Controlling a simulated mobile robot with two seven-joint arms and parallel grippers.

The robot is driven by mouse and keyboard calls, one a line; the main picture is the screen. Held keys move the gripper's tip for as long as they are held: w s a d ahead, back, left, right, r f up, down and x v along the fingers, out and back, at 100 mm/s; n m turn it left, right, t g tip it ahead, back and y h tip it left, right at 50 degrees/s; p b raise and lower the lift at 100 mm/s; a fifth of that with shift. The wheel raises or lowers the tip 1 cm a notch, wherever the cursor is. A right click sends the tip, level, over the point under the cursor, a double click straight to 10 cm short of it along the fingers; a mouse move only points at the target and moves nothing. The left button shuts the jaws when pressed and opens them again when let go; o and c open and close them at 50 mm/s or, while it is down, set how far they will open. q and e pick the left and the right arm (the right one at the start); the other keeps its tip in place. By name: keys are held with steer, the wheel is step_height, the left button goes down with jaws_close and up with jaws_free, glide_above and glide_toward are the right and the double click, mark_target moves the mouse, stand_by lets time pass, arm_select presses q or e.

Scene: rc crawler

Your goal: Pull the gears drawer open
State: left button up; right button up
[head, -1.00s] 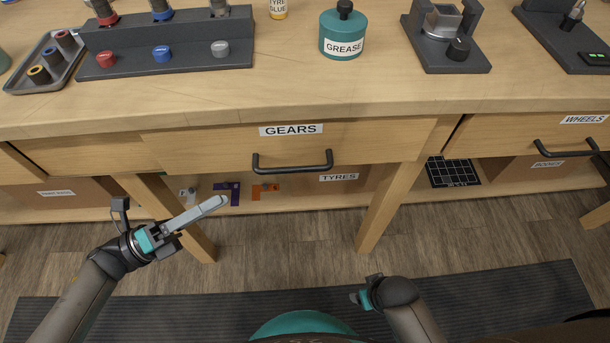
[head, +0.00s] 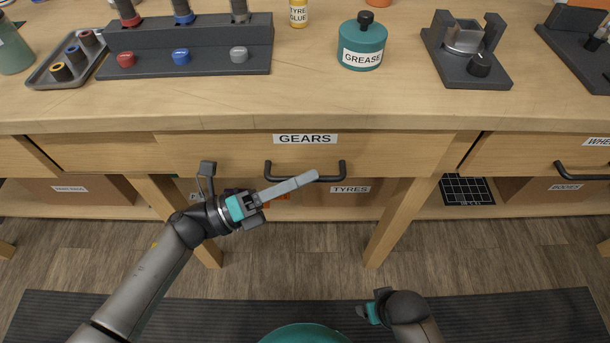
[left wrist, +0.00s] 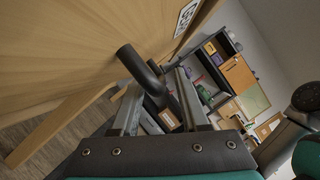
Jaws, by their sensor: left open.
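The gears drawer (head: 220,155) has a wooden front with a "GEARS" label (head: 305,139) and looks shut, flush with the bench. Its dark bar handle (head: 335,178) shows in the head view. In the left wrist view, the handle (left wrist: 138,68) lies just ahead of the fingertips, reaching toward the gap between them. My left gripper (head: 314,176) is open, with its fingertips at the handle; it also shows in the left wrist view (left wrist: 158,92). Contact with the handle cannot be told. My right gripper (head: 366,309) is low, away from the drawer, its jaws unclear.
The wheels drawer handle (head: 580,173) is to the right. Below is a shelf with a "TYRES" box (head: 385,195), between table legs (head: 395,225). On the bench stand a grease pot (head: 362,42), a post rack (head: 200,60) and a tray (head: 42,75). Floor in front is clear.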

arm_select(q)
steer(key=shift+w+d+r, duration=0.1)
steer(key=shift+d, duration=0.3)
steer(key=shift+c, duration=0.3)
jaws_close()
stand_by(0.9)
